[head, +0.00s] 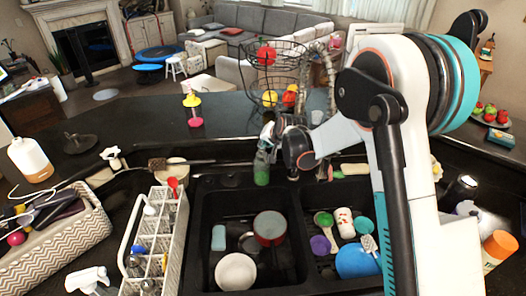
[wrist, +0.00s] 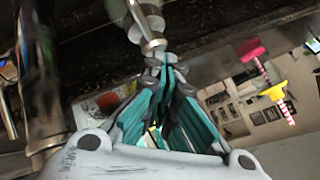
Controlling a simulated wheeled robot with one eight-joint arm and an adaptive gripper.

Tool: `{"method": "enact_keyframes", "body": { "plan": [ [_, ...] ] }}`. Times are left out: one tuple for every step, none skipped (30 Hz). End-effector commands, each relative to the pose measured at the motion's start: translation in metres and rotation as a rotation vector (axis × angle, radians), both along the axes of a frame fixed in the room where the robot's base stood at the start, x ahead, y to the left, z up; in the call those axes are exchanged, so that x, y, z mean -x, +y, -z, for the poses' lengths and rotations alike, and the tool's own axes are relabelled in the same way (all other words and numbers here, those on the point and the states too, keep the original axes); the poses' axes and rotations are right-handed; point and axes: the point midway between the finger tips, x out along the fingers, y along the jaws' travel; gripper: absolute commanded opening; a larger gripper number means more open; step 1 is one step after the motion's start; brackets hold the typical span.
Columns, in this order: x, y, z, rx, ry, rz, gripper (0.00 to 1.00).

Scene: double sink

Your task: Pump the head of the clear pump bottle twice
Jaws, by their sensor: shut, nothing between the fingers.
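A clear bottle with green liquid (head: 262,168) stands upright at the back edge of the sink in the head view. Its top is hard to make out there, close below my gripper (head: 268,132). In the wrist view, my gripper (wrist: 163,62) has its teal-sided fingers together and empty. A grey, metallic-looking piece with round discs (wrist: 150,30) shows just past the fingertips; I cannot tell whether it is the pump head or whether the fingers touch it.
The black double sink holds a white bowl (head: 236,271), a red-rimmed pot (head: 270,226) and a blue bowl (head: 357,260). A white rack (head: 160,235) stands at left. A wire fruit basket (head: 275,75) and a yellow-and-pink item (head: 194,108) stand behind on the dark counter.

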Motion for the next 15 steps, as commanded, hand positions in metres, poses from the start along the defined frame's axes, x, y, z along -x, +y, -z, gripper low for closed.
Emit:
{"method": "enact_keyframes", "body": {
  "plan": [
    [0.0002,0.0002,0.0009,0.000,0.001,-0.001,0.00],
    [0.0002,0.0002,0.0011,0.000,0.001,-0.001,0.00],
    [0.0003,0.0003,0.0016,0.000,0.001,-0.001,0.00],
    [0.0002,0.0002,0.0019,0.000,0.001,-0.001,0.00],
    [0.0002,0.0002,0.0023,0.000,0.001,-0.001,0.00],
    [0.0002,0.0003,0.0028,0.000,0.001,-0.001,0.00],
    [0.0003,0.0003,0.0031,0.000,0.001,-0.001,0.00],
    [0.0002,0.0002,0.0029,0.000,0.001,-0.001,0.00],
    [0.0002,0.0002,0.0027,0.000,0.001,-0.001,0.00],
    [0.0002,0.0002,0.0027,0.000,0.001,-0.001,0.00],
    [0.0002,0.0002,0.0024,0.000,0.001,-0.001,0.00],
    [0.0002,0.0002,0.0019,0.000,0.001,-0.001,0.00],
    [0.0002,0.0002,0.0011,0.000,0.001,-0.001,0.00],
    [0.0002,0.0002,0.0003,0.000,0.001,-0.001,0.00],
    [0.0002,0.0001,-0.0012,0.000,0.001,-0.001,0.00]
  ]
}}
